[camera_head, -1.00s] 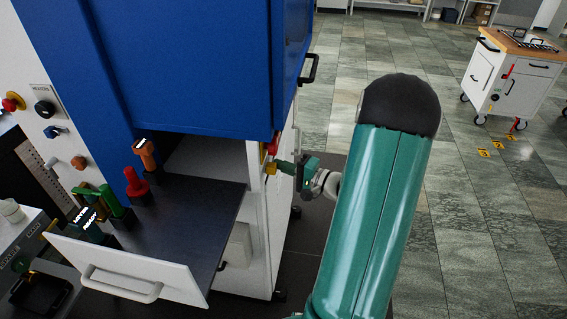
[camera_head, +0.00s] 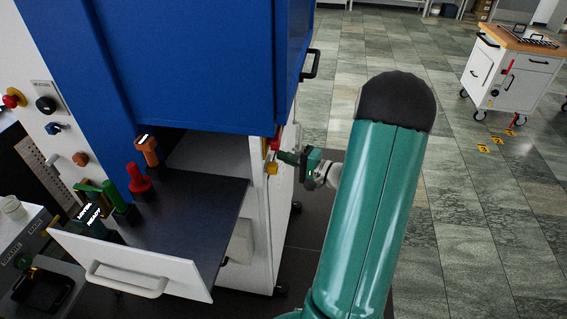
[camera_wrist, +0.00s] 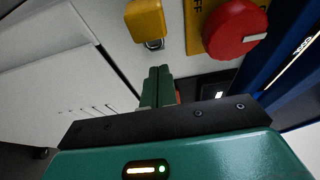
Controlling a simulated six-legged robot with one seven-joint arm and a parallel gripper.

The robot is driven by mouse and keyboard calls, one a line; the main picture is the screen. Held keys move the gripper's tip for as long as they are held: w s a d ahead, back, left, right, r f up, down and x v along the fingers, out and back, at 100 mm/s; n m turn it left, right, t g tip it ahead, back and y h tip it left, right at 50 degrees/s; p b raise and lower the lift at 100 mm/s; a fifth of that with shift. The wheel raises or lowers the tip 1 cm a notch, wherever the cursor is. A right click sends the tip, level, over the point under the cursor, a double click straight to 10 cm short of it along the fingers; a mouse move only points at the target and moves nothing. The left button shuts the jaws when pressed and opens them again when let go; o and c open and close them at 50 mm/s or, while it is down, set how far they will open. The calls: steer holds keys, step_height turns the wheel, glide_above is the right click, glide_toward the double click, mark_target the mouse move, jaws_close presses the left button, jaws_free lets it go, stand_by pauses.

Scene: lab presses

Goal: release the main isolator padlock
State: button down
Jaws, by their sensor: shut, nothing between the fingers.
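The yellow padlock (camera_wrist: 146,20) hangs beside the red isolator knob (camera_wrist: 235,30) on a yellow OFF plate (camera_wrist: 197,18) in the wrist view. Its metal shackle shows at the lower end of the body in that picture. In the head view the padlock (camera_head: 272,168) is a small yellow block on the side of the press, below the red knob (camera_head: 275,142). My gripper (camera_wrist: 159,72) is shut and empty, its green fingertips pointing at the panel a little apart from the padlock in the wrist picture. It also shows in the head view (camera_head: 283,156), close to the padlock.
The blue press cabinet (camera_head: 210,60) rises over an open drawer (camera_head: 190,215) holding red, orange and green handled tools. A black door handle (camera_head: 311,64) sticks out near my arm. A white cart (camera_head: 512,75) stands far right, with open tiled floor before it.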

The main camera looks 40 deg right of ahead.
steer(key=v, duration=1)
steer(key=shift+d+r, duration=0.1)
steer(key=shift+d, duration=0.1)
